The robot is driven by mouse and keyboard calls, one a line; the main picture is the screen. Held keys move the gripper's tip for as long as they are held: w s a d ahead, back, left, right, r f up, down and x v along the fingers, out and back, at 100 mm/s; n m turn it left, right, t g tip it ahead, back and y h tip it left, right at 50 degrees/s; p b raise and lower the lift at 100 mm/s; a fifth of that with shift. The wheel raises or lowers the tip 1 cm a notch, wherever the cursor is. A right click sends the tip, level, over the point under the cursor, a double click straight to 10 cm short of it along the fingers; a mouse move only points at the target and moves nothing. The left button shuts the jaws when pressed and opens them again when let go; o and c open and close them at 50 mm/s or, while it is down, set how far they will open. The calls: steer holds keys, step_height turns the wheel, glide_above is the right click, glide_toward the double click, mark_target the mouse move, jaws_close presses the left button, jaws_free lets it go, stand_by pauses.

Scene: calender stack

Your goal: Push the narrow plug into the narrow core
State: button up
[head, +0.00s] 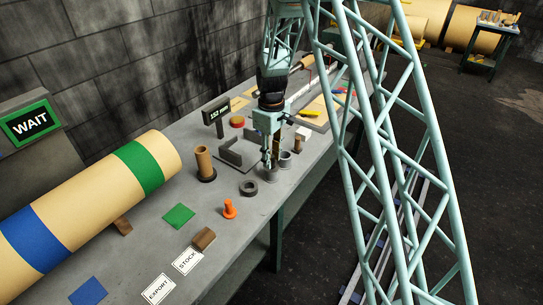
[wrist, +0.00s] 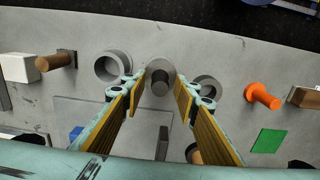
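A grey plug (wrist: 160,70) with a round flange and a darker upright stem stands on the bench. It shows below my gripper in the head view (head: 270,175). My gripper (wrist: 159,82) is open and points down, with a finger on each side of the stem and visible gaps to both. A hollow brown core (head: 204,163) stands upright in a dark base to the left of my gripper in the head view. An orange plug (head: 230,209) stands nearer the front; it also shows in the wrist view (wrist: 263,97). I cannot tell which plug or core is the narrow one.
Grey rings (head: 249,188) (head: 285,158) lie close on either side of my gripper. A brown cylinder and white block (wrist: 20,66) lie beyond. A grey angled bracket (head: 232,157) and a display reading 152 mm (head: 216,110) stand behind. A large banded roll (head: 90,205) fills the left.

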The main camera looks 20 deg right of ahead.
mark_target(275, 167)
steer(key=shift+f+b, duration=0.5)
steer(key=shift+f, duration=0.6)
steer(key=shift+f, duration=0.1)
steer(key=c, duration=0.9)
